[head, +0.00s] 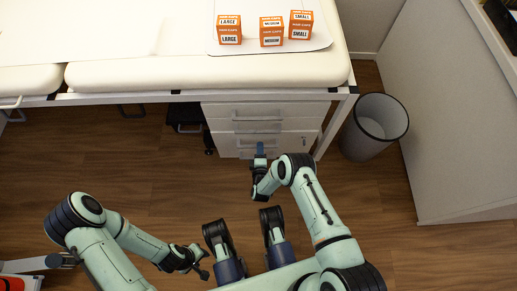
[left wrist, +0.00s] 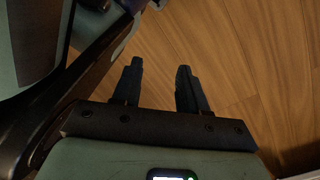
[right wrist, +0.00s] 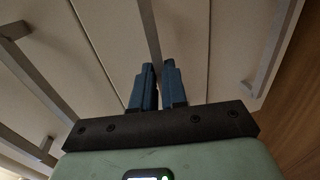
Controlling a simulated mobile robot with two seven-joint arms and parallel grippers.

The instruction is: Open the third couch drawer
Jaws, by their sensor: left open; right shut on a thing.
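The white drawer unit (head: 214,124) stands under the couch, with grey bar handles on its stacked fronts. My right gripper (head: 260,150) is at the lower front, below the two upper handles. In the right wrist view its blue fingers (right wrist: 158,72) are shut on a grey bar handle (right wrist: 148,28), which runs up between the fingertips. This looks like the third handle from the top. I cannot tell any gap at this drawer's front. My left gripper (head: 203,268) is low over the floor; in the left wrist view its dark fingers (left wrist: 160,68) are apart and empty.
The cream couch top (head: 190,72) bears a tray with three orange-white boxes (head: 272,32). A grey bin (head: 374,127) stands right of the drawers, by a pale panel (head: 450,120). A dark object (head: 186,115) is left of the drawers. Wooden floor (head: 150,160) is clear in front.

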